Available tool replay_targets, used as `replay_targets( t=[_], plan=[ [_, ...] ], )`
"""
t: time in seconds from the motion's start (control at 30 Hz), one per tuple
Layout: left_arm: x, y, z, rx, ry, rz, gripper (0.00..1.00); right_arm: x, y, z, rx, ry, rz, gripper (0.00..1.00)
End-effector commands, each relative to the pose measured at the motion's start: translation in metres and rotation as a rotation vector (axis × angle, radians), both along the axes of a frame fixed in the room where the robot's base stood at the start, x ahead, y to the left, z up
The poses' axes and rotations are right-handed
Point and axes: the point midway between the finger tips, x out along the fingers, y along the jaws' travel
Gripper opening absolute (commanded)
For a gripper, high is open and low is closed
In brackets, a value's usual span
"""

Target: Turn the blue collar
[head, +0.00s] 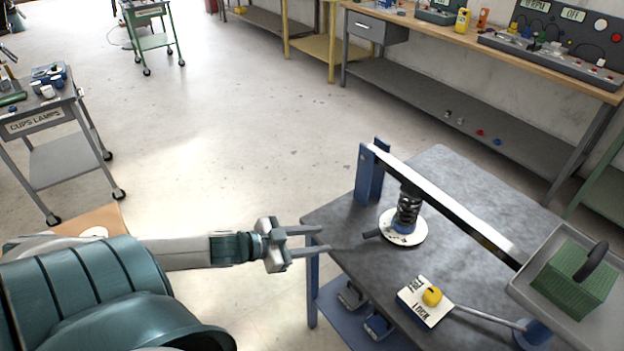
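The blue collar (404,227) sits at the foot of a dark coil spring (408,205), on a round white dial plate (387,231) on the grey table. A short dark handle (372,234) sticks out to the left from the collar's base. My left gripper (325,242) is open and empty at the table's left edge, its two fingers pointing right towards the handle, with a clear gap between. My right gripper is not in view.
A long metal beam (450,205) runs from a blue post (370,175) over the spring to a tray (530,290) with a green ribbed block (575,280). The table's left front surface is clear.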

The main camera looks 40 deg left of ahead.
Motion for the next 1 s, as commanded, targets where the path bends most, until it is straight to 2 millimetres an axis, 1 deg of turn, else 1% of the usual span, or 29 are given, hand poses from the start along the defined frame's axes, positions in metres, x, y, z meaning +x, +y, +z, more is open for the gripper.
replay_targets(
  t=[0.03, 0.23, 0.83, 1.0],
  plan=[
    [-0.0031, 0.0009, 0.0001, 0.001, 0.002, -0.001, 0.36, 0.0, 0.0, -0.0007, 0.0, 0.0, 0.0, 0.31],
    [-0.0066, 0.0022, 0.0031, 0.001, 0.0, -0.001, 0.36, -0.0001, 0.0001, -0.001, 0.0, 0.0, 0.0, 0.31],
    [-0.0066, 0.0022, 0.003, 0.0, 0.0, 0.0, 0.36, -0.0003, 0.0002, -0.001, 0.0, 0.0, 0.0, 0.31],
    [-0.0105, -0.0019, -0.004, 0.005, 0.015, 0.025, 0.36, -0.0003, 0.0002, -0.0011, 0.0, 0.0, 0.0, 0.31]
  ],
)
